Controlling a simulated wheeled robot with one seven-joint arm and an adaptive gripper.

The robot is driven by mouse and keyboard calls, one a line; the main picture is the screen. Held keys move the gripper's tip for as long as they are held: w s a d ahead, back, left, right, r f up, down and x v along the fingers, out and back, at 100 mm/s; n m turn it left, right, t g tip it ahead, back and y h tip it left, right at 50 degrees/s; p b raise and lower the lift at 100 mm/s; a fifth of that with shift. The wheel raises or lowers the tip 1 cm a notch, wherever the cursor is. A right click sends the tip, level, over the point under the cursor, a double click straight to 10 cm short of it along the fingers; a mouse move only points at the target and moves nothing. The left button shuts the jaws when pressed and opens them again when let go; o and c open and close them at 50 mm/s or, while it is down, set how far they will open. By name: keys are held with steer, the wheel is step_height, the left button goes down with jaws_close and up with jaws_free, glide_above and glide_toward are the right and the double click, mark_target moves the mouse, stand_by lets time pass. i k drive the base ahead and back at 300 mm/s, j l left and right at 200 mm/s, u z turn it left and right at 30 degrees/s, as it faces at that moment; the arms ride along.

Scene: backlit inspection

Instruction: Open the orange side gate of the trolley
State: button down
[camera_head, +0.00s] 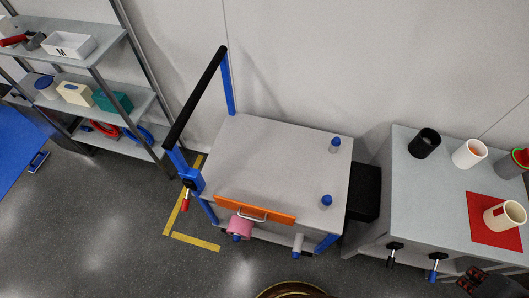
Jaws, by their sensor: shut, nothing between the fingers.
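The trolley (270,150) stands in the middle, with a pale grey top, blue posts and a black push bar (196,95) at its left. The orange side gate (255,208) runs along the near edge of the top. It looks raised, and a light metal handle (253,217) is on its near face. My gripper (470,281) shows only partly at the bottom right edge, dark and blurred. It is shut and empty, well apart from the gate, to its right and nearer to me.
A pink roll (240,225) and a pale cylinder (297,243) sit just below the gate. Two blue-topped pieces (326,201) stand on the trolley top. A grey bench (425,180) with cups is at right, shelves (95,55) at left.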

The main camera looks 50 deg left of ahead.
mark_target(239, 206)
steer(key=u, duration=2.3)
